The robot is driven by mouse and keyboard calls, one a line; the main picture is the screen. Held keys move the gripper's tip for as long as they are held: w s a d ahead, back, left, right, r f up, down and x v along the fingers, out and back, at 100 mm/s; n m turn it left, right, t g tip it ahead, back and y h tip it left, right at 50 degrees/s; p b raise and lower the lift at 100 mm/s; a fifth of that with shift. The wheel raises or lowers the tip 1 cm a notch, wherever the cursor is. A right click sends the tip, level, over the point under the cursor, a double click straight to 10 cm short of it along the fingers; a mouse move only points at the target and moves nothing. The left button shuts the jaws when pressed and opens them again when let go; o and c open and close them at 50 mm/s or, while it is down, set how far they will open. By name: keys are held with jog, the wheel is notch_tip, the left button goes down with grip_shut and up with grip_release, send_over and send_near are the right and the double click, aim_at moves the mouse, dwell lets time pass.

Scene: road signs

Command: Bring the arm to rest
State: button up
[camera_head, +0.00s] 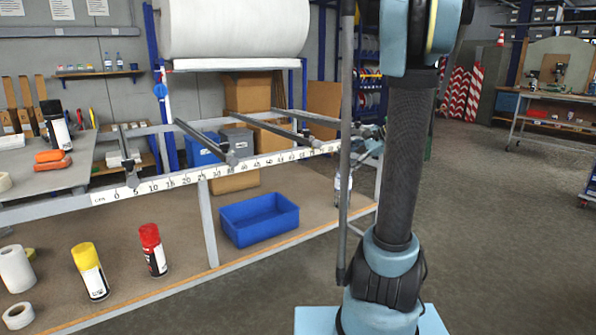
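My arm rises on the right from a light blue base. Its dark upright link is topped by a light blue joint that is cut off by the upper edge. A small grey and dark part (370,141) shows between the thin pole and the upright link, near the right end of the workbench. It may be my gripper, but it is too small and partly hidden to make out any fingers. I see nothing held.
The workbench (209,222) with a ruler scale stands at left. Its lower shelf holds a blue bin (259,219), a red spray can (152,249), a yellow-capped can (90,270) and tape rolls. Open floor (500,240) lies right, before a far table (560,126).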

jog(key=s+a+f+n+g+h, duration=0.1)
jog(key=s+a+f+n+h, duration=0.2)
jog(key=s, duration=0.5)
jog(key=s+a+f+n+g+h, duration=0.1)
jog(key=s+f+n, duration=0.25)
jog(key=s, duration=0.55)
jog(key=s+d+f+n+h, duration=0.2)
jog(key=s+f+n, duration=0.2)
jog(key=s, duration=0.2)
jog(key=s+d+f+n+g+h, duration=0.1)
jog(key=s+d+f+n+h, duration=0.1)
jog(key=s+f+n, duration=0.2)
jog(key=s+f, duration=0.1)
jog(key=s, duration=0.2)
jog(key=shift+s+d+h, duration=0.2)
jog(key=shift+s+h, duration=0.05)
jog(key=shift+h, duration=0.15)
jog(key=shift+w+f, duration=0.15)
jog(key=shift+w, duration=0.25)
